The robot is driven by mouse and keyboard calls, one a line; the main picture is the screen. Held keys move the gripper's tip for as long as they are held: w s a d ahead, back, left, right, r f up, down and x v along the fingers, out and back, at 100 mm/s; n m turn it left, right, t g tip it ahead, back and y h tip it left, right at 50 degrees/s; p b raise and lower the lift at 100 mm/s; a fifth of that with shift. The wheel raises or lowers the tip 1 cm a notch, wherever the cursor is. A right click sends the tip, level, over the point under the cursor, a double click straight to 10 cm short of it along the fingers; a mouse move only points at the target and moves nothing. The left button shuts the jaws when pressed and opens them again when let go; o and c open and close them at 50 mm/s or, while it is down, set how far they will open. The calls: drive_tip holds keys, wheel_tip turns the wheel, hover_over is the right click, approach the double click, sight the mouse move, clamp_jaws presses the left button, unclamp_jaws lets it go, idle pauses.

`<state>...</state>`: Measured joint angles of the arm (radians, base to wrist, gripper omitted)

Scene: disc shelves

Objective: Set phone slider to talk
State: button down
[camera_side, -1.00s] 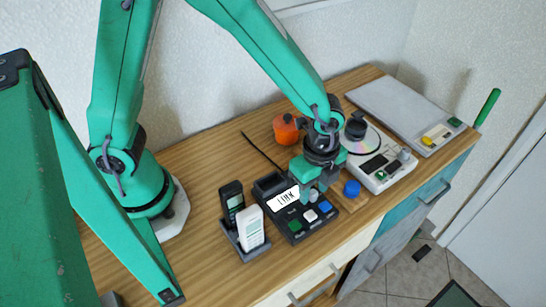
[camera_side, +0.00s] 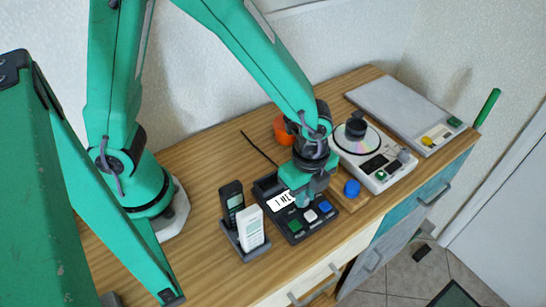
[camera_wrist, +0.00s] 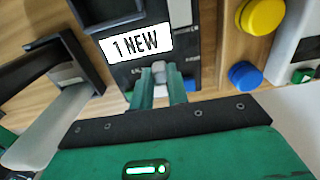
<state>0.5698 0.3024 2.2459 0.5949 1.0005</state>
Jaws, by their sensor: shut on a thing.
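The dark phone base (camera_side: 268,188) stands on the wooden top, with a white display (camera_side: 281,201) that reads "1 NEW" in the wrist view (camera_wrist: 137,43). Green, white and blue buttons sit along its near edge. A small grey slider knob (camera_wrist: 159,68) shows between the fingertips in the wrist view. My gripper (camera_wrist: 158,88) is shut on this knob. In the side view my gripper (camera_side: 305,198) is low over the phone base and hides the knob. The lettering around the slider is mostly covered, so its setting cannot be read.
A cradle (camera_side: 232,243) with a black handset (camera_side: 232,203) and a white handset (camera_side: 250,229) stands left of the base. A blue knob (camera_side: 352,188), a disc player (camera_side: 381,177) and an orange pot (camera_side: 281,130) are close by. A grey panel (camera_side: 400,108) lies at back right.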

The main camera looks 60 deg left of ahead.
drive_tip(key=shift+s, duration=0.7)
drive_tip(key=c, duration=1.4)
unclamp_jaws()
drive_tip(key=shift+o, duration=0.2)
drive_tip(key=shift+w+r, duration=0.1)
drive_tip(key=shift+r, duration=0.75)
wheel_tip(320, 180, up, 6)
drive_tip(key=shift+r, duration=0.1)
